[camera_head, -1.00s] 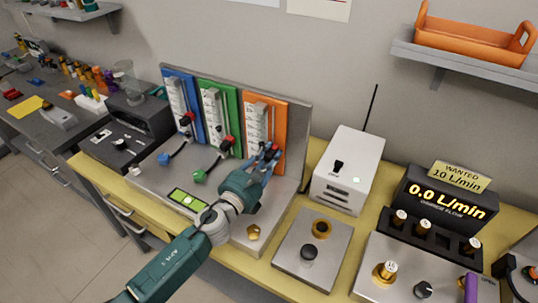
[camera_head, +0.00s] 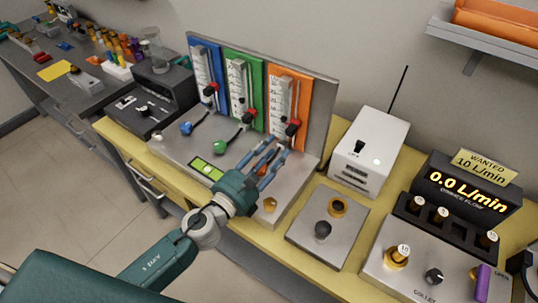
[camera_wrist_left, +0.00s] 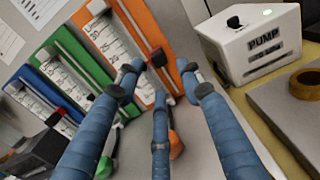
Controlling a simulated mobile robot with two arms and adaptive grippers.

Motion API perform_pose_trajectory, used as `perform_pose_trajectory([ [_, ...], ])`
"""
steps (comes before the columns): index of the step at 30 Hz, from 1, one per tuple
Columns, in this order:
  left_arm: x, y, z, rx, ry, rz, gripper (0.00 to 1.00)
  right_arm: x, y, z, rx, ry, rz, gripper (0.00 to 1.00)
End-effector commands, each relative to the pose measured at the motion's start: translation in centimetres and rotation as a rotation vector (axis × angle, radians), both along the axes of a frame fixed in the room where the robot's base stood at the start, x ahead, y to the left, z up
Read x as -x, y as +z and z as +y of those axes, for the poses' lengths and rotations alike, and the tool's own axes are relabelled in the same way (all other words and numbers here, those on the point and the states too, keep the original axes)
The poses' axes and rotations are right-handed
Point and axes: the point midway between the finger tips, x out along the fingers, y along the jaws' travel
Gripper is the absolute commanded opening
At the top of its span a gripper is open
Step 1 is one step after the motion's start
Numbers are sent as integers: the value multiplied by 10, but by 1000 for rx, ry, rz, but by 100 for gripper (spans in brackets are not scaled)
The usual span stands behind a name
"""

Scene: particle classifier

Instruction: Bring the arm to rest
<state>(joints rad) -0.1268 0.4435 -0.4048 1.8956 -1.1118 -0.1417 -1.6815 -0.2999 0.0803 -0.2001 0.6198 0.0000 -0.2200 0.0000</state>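My left gripper (camera_head: 268,160) has blue fingers and a teal body. It is in front of the orange panel (camera_head: 287,85), over the grey console. In the left wrist view its fingers (camera_wrist_left: 160,90) are spread apart with nothing between their tips. The red and black handle (camera_head: 292,128) of the orange panel is clear of the fingers, just beyond them. My right gripper is not in view.
The blue panel (camera_head: 206,60) and green panel (camera_head: 243,75) stand to the left, with blue and green knobs below. A white pump box (camera_head: 368,150) is to the right. A display (camera_head: 460,190) reads 0.0 L/min under a sign with 10 L/min. Floor is free at lower left.

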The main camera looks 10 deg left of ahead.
Motion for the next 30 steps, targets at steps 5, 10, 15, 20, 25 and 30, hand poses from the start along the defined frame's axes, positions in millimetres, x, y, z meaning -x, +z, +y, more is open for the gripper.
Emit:
perform_pose_trajectory([
  [5,15,0,5,0,1,0,38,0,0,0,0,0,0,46],
  [10,17,0,6,-1,-1,0,38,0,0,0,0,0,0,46],
  [15,17,0,6,-1,0,0,38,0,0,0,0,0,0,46],
  [20,17,0,6,-1,0,0,38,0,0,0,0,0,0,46],
  [25,16,5,21,151,76,50,38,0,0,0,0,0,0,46],
  [30,36,-12,93,869,436,284,38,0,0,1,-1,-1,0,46],
])
